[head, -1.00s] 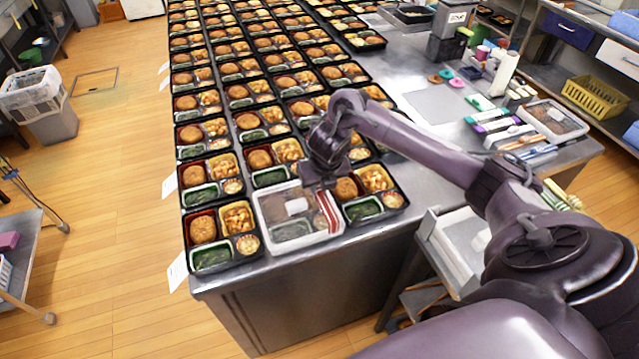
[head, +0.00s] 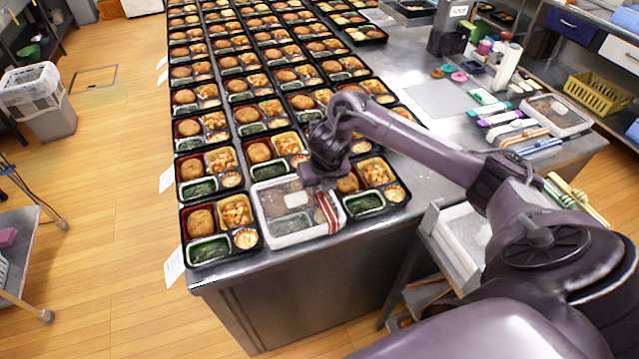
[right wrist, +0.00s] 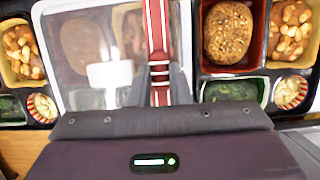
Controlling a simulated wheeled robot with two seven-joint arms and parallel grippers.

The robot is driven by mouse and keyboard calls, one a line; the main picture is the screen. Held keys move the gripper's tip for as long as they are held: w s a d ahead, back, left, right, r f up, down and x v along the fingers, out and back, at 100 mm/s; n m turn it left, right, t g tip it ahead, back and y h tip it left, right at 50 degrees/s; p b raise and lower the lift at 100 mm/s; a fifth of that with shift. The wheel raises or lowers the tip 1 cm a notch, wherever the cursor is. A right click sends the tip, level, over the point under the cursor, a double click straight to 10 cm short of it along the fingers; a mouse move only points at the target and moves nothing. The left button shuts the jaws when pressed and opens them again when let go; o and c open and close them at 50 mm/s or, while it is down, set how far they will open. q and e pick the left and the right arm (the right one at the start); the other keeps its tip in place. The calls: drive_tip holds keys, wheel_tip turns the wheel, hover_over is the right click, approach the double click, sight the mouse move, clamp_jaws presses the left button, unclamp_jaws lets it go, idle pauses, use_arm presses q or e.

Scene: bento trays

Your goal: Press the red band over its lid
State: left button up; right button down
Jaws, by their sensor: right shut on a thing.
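The lidded bento tray (head: 273,236) sits in the front row, its clear lid (head: 270,207) carrying a white label. The red band (head: 327,210), red with white stripes, runs front to back over the lid's right part. In the right wrist view the band (right wrist: 156,30) lies along the lid (right wrist: 75,45), near its right edge. My right gripper (head: 318,178) is over the band at the back of the tray. In the right wrist view its fingers (right wrist: 159,85) are shut on the band. Whether the band touches the lid everywhere I cannot tell. My left gripper is not in view.
Open bento trays stand close on both sides: one to the left (head: 184,213) and one to the right (head: 408,199). Rows of several more fill the steel table behind. Banded bundles and a lidded tray (head: 578,128) lie at the right. The table's front edge (head: 215,280) is close.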

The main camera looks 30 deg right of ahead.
drive_tip(key=shift+f, duration=0.1)
idle(0.5)
drive_tip(key=c, duration=1.3)
unclamp_jaws()
drive_tip(key=shift+o, duration=0.5)
drive_tip(key=o, duration=0.5)
drive_tip(key=shift+r+p, duration=3.5)
drive_tip(key=shift+r, duration=0.55)
